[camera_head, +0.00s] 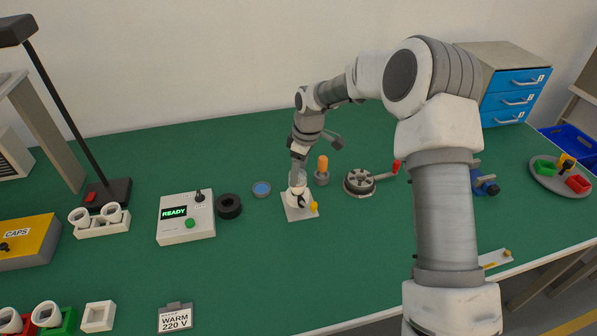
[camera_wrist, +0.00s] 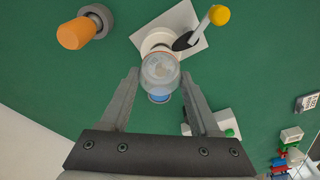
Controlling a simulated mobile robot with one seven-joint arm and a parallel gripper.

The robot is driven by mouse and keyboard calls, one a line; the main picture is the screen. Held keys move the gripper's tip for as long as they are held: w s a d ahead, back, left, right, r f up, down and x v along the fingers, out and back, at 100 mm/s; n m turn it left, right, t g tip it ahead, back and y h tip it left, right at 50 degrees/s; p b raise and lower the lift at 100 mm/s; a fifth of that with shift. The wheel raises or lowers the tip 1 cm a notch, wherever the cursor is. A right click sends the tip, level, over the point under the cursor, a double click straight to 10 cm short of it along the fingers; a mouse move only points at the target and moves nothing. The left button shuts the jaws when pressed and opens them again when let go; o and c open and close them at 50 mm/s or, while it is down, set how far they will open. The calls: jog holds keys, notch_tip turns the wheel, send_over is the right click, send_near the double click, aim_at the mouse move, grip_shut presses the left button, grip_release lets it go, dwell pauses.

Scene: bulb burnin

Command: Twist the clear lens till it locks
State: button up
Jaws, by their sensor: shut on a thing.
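The clear lens (camera_wrist: 160,70) is a see-through dome between my fingers in the wrist view. It stands over a round cream socket (camera_wrist: 157,40) on a white plate (camera_wrist: 190,22). In the head view the lens (camera_head: 299,178) is small and partly hidden by my gripper (camera_head: 298,168), which comes down on it from above. My gripper (camera_wrist: 160,72) is shut on the lens, one finger on each side. A lever with a yellow knob (camera_wrist: 219,15) sits at the plate's side. Whether the lens is seated or locked cannot be told.
An orange-handled tool (camera_head: 322,163) stands in a grey holder close by. A blue disc (camera_head: 261,189), a black ring (camera_head: 229,206) and a box reading READY (camera_head: 186,218) are to the left. The front mat is mostly clear.

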jog(key=shift+m, duration=1.1)
jog(key=shift+f+b, duration=0.1)
jog(key=shift+b, duration=0.25)
jog(key=shift+a+m+t+b, duration=0.1)
jog(key=shift+m+t+b, duration=0.25)
jog(key=shift+m, duration=0.65)
jog(key=o, duration=1.4)
jog(key=shift+c, duration=0.2)
notch_tip(320, 180, up, 17)
jog(key=s+d+p, duration=0.1)
jog(key=d, duration=0.1)
jog(key=shift+s+r+p, duration=0.2)
jog(key=shift+s+p, duration=0.15)
jog(key=shift+s, duration=0.05)
